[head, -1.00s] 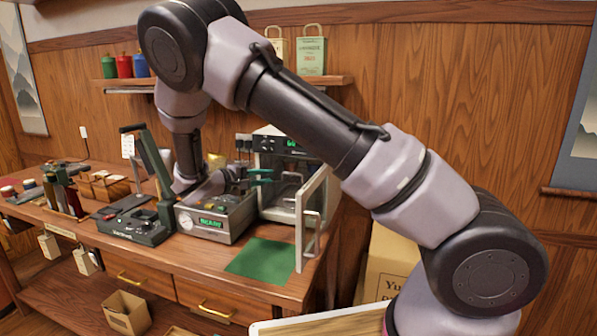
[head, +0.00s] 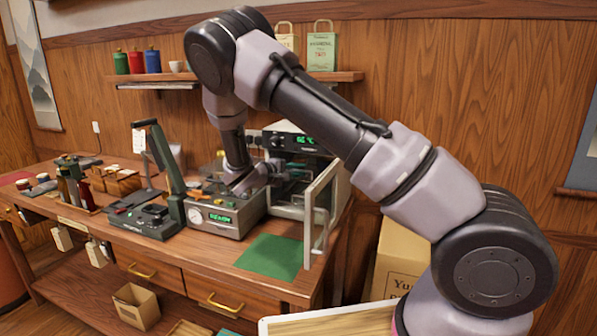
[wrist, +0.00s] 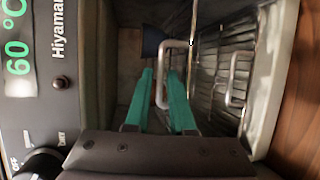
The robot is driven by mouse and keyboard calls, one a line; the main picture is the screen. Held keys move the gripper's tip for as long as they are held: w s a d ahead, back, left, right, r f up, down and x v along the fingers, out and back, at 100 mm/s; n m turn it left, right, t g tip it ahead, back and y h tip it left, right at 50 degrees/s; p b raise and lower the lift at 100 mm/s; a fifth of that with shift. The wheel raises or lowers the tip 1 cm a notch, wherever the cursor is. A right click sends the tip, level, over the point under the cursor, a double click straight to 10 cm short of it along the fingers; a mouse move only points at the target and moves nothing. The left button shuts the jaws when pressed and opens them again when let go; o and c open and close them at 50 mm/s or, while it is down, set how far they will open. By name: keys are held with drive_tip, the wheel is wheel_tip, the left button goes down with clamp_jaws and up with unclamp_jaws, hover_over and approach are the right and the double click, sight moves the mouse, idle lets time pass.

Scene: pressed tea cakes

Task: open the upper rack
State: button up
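The small oven (head: 283,140) on the bench has its glass door (head: 322,212) swung open to the right. In the wrist view the picture is turned sideways, with the oven's panel (wrist: 30,75) reading 60 °C at left. My gripper (wrist: 161,75) reaches into the oven opening with two green fingers apart. The pale looped handle of the upper rack (wrist: 163,72) lies at the fingertips, one bar between the fingers, with small gaps visible. A second handle, of the lower rack (wrist: 234,80), is farther right beside wire shelving. In the head view my arm partly hides the oven front.
A grey machine (head: 222,216) with a green display and a dark green press (head: 150,218) stand left of the oven. A green mat (head: 270,257) lies bare in front. The open door stands close on the right. A cardboard box (head: 393,255) is beside the bench.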

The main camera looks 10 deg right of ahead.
clamp_jaws()
idle(1.4)
